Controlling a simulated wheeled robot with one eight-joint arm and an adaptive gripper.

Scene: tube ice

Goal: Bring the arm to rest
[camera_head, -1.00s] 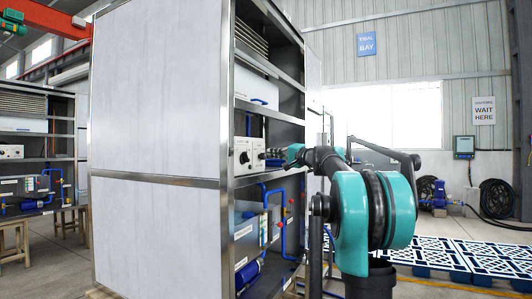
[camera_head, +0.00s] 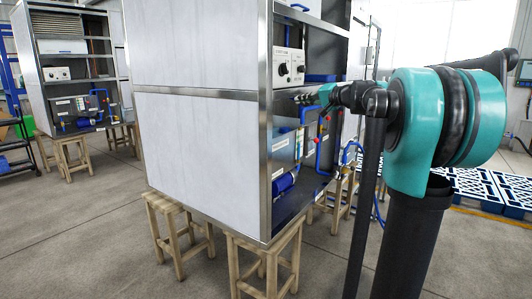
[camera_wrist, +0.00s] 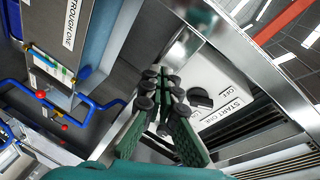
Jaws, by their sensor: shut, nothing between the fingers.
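My gripper (camera_wrist: 163,80) is in the wrist view with its two green-and-black fingers closed together and nothing between them. Its fingers point at the control panel (camera_wrist: 222,93), which has a black knob and "START ONE" and "OFF" labels. From this view I cannot tell whether they touch it. In the head view my arm reaches from the right toward the front of the tall cabinet (camera_head: 200,140). The gripper end is small there, just below the white control box (camera_head: 289,68), and partly hidden by my arm.
The cabinet stands on wooden stools (camera_head: 180,228). Its shelf holds blue pipes (camera_head: 318,152) with red knobs, close to my arm. A second cabinet (camera_head: 72,70) stands at the far left. Blue pallets (camera_head: 490,190) lie at the right. The floor (camera_head: 95,225) at front left is clear.

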